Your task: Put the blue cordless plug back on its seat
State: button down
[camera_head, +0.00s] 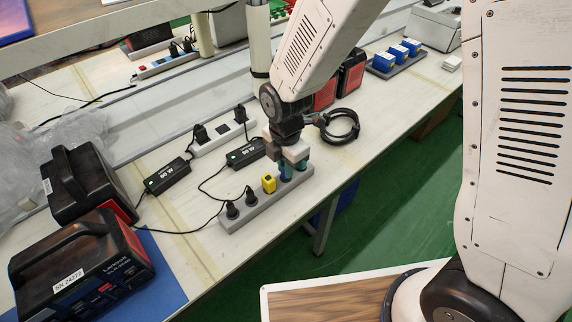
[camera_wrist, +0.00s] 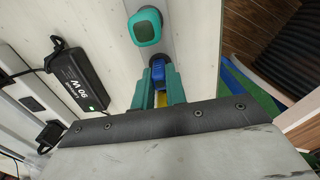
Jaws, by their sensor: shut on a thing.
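The blue cordless plug (camera_wrist: 158,73) is between the teal fingertips of my gripper (camera_wrist: 160,86), which is shut on it. In the head view my gripper (camera_head: 287,164) points down over the right part of the grey socket strip (camera_head: 240,219). A yellow plug (camera_head: 268,184) stands on the strip just left of the gripper. A teal plug (camera_wrist: 145,27) sits on the strip beyond the blue plug in the wrist view. The seat under the blue plug is hidden by the plug and fingers, so I cannot tell whether they touch.
Two black corded plugs (camera_head: 241,203) stand at the strip's left end. A black power adapter (camera_head: 245,153) and a white power strip (camera_head: 219,135) lie behind. A coiled black cable (camera_head: 341,126) is to the right. The bench's front edge runs close beside the strip.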

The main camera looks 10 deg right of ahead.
jog(key=shift+s+f, duration=0.1)
jog(key=shift+f, duration=0.05)
jog(key=c, duration=1.3)
grip_release()
jog(key=shift+c, duration=0.2)
notch_tip(320, 180, up, 8)
jog(key=shift+f, duration=0.1)
jog(key=shift+d+m, duration=0.1)
jog(key=shift+m, duration=0.4)
jog(key=s+d+r+m+t, duration=0.1)
jog(key=s+d+r+m, duration=1.7)
jog(key=m, duration=0.5)
jog(key=s+d, duration=0.1)
jog(key=d, duration=0.1)
jog(key=shift+s+d+m, duration=0.15)
jog(key=shift+d+m, duration=0.25)
